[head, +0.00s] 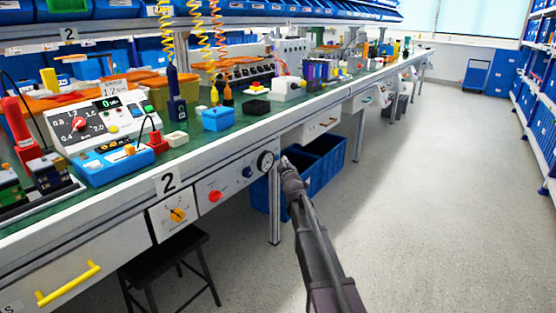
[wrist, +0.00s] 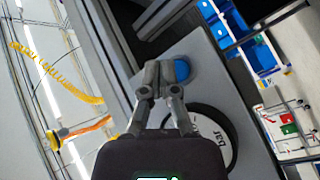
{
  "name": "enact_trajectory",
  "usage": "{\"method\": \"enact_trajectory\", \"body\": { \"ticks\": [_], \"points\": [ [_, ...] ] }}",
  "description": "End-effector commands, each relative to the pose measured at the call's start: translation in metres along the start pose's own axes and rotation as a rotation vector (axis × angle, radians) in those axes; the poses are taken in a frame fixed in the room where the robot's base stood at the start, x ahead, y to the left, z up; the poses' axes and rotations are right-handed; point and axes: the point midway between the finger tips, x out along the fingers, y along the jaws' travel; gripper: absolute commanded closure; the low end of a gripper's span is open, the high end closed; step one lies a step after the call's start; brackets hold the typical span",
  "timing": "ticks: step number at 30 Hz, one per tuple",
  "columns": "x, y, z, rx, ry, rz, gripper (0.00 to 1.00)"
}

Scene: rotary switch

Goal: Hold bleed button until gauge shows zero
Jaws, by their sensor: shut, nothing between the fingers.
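My gripper (wrist: 156,80) is shut and empty. In the head view my gripper (head: 285,162) appears just right of the gauge.
A red button (head: 214,196) and a yellow rotary knob (head: 177,214) are farther left along the panel. A black stool (head: 165,258) stands below. Blue bins (head: 325,165) are under the bench behind my gripper. The aisle floor at right is clear.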

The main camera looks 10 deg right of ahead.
Motion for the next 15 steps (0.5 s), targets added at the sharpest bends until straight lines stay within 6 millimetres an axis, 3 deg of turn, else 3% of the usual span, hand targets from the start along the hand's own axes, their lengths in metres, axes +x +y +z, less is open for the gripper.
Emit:
{"method": "enact_trajectory", "body": {
  "ticks": [15],
  "points": [
    [-0.016, 0.011, 0.011, -0.002, 0.0, 0.001, 1.0]
  ]
}}
